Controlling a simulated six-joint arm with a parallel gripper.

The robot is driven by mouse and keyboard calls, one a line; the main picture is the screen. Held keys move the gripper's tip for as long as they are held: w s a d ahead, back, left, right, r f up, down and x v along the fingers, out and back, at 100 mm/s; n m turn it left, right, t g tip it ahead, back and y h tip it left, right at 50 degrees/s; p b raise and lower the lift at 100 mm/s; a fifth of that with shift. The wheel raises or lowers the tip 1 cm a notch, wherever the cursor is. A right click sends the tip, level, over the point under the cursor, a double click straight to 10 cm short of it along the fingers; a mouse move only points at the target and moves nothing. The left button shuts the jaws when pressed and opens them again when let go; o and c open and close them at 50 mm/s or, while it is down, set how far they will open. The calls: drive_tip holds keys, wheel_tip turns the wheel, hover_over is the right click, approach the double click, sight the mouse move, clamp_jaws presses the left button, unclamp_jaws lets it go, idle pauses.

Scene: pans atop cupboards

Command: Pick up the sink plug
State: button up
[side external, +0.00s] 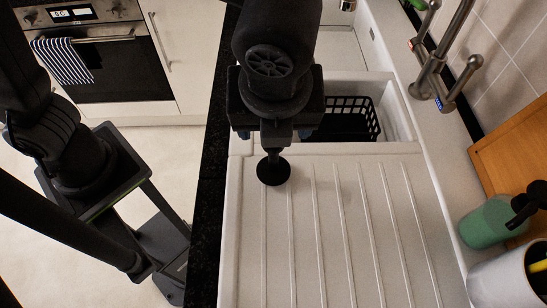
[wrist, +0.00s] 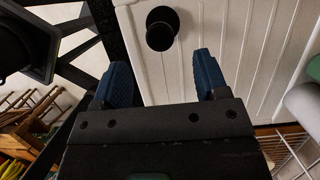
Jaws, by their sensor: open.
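The sink plug (side external: 273,173) is a black round disc with an upright knob. It rests at the upper left end of the white ridged draining board (side external: 375,240) in the side external view. In the wrist view the plug (wrist: 162,20) lies beyond the fingertips, roughly centred between them. My gripper (side external: 274,134) is above the plug and hides part of the area behind it. In the wrist view my gripper (wrist: 160,66) shows two blue fingers spread apart with nothing between them.
A sink basin (side external: 398,105) holding a black basket (side external: 362,122) lies behind the plug. A metal tap (side external: 430,75) stands to the right. Most of the draining board is bare.

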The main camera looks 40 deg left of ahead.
sight(273, 159)
drive_tip(key=x, duration=0.9)
drive_tip(key=shift+s, duration=0.1)
drive_tip(key=c, duration=1)
drive_tip(key=shift+r, duration=0.1)
